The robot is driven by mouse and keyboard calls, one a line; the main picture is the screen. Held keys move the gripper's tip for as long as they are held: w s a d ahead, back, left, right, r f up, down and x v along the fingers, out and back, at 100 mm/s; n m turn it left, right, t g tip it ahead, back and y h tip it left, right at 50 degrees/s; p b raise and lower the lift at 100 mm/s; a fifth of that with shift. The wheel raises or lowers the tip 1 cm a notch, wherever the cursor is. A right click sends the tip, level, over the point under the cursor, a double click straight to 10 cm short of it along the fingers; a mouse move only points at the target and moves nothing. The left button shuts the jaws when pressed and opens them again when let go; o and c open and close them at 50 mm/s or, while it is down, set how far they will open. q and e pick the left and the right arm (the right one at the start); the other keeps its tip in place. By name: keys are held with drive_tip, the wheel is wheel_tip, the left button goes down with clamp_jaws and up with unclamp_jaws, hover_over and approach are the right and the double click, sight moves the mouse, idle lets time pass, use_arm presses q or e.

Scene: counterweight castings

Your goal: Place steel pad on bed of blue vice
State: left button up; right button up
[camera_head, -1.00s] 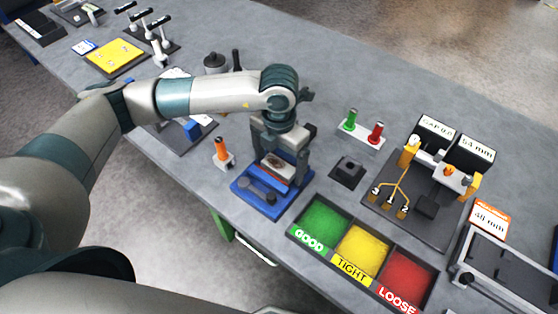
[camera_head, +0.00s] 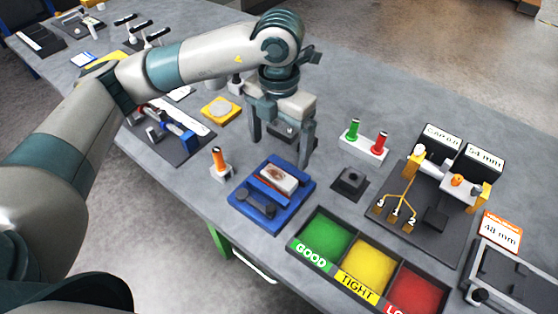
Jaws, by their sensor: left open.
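The blue vice (camera_head: 240,205) stands near the front edge of the bench, in the middle of the view. A pale block with a brownish oval on top (camera_head: 279,178) lies on its bed, beside a red strip. I cannot tell for certain whether this block is the steel pad. My left gripper (camera_head: 281,146) is open and empty, fingers pointing down, above and just behind the vice. It looks clear of the block. My right gripper is not in view.
An orange-topped peg (camera_head: 220,163) stands left of the vice. A small dark block on a black plate (camera_head: 350,181) and a green-and-red peg stand (camera_head: 364,146) are to the right. The GOOD, TIGHT and LOOSE bin tray (camera_head: 291,246) lies front right.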

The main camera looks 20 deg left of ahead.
use_arm(q)
drive_tip(key=shift+r, duration=0.95)
